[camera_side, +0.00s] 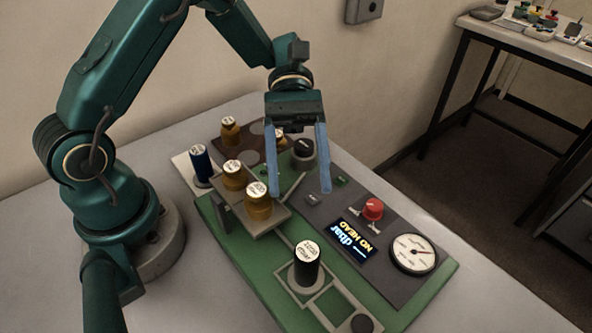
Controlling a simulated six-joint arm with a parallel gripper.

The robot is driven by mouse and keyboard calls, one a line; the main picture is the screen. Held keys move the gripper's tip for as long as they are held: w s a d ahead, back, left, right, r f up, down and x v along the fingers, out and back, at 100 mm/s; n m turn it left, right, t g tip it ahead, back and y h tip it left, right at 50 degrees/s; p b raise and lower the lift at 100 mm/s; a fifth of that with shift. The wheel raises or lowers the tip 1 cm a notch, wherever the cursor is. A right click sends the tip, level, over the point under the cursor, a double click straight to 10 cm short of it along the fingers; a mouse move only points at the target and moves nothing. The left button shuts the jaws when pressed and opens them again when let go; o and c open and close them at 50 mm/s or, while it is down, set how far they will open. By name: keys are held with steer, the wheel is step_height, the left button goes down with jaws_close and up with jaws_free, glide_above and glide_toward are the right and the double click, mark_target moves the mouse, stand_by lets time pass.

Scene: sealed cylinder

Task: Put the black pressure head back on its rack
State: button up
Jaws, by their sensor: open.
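A black cylinder with a white printed top (306,264), which looks like the black pressure head, stands upright in a light square frame near the front of the green board. My gripper (300,191) points down over the middle of the board, behind and above that cylinder. Its two blue-grey fingers are wide apart with nothing held between them. A low round black part (303,149) shows between the fingers, farther back. A tan raised rack (268,222) holds two amber cylinders with white tops (234,175) (258,201). I cannot tell which holder is the black head's own.
A blue-black cylinder (201,165) stands at the board's left; amber cylinders (230,131) stand on a brown plate at the back. A red knob (373,208), a round gauge (414,252) and a display reading "NO HEAD" (354,241) sit on the right.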

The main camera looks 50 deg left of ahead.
steer(key=shift+o, duration=0.4)
steer(key=shift+w+a+r, duration=0.25)
steer(key=shift+w+a, duration=0.05)
steer(key=shift+a, duration=0.15)
